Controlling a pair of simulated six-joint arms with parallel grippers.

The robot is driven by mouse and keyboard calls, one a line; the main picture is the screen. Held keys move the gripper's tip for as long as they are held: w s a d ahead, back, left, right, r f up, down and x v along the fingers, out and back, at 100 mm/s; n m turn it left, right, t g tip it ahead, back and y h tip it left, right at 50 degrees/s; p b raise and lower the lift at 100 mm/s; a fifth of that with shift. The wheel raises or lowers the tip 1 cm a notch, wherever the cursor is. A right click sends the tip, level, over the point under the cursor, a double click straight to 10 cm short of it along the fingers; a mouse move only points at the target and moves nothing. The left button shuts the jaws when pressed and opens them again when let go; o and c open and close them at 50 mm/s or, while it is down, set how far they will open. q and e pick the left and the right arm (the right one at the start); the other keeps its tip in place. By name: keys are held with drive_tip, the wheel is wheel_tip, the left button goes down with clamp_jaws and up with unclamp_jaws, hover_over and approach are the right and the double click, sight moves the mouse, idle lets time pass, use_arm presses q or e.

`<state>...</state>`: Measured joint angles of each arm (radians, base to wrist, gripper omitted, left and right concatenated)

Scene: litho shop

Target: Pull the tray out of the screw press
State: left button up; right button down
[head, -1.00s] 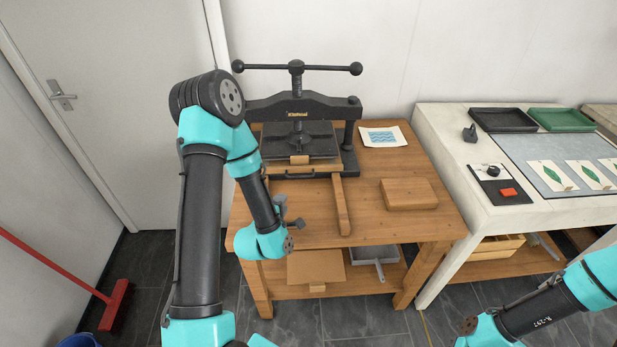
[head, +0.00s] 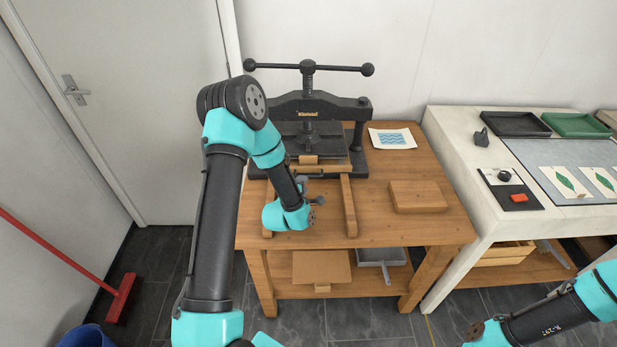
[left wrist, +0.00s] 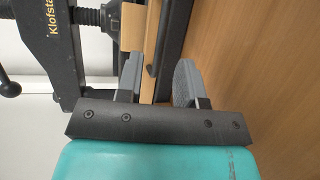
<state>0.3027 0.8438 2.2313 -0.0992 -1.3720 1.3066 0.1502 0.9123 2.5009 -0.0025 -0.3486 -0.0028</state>
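The black screw press (head: 318,105) stands at the back of the wooden bench. It also shows at the left of the left wrist view (left wrist: 60,55). The tray (head: 333,166) sits in the press, above two wooden rails. Its front edge shows as a pale wood strip in the left wrist view (left wrist: 131,38). My left gripper (head: 312,190) is at the tray's front side, partly hidden by my arm. In the left wrist view its fingers (left wrist: 158,72) are apart, with the tray's dark front handle seemingly between them; contact is unclear. My right gripper is out of view.
The right wooden rail (head: 349,208) runs forward on the bench. A wooden block (head: 417,196) and a blue print (head: 392,138) lie to the right. A white table (head: 455,165) stands further right. A red broom (head: 120,298) stands at the left.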

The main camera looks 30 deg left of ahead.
use_arm(q)
drive_tip(key=x, duration=0.6)
drive_tip(key=shift+w+a, duration=0.1)
drive_tip(key=shift+w, duration=0.05)
clamp_jaws()
idle(0.4)
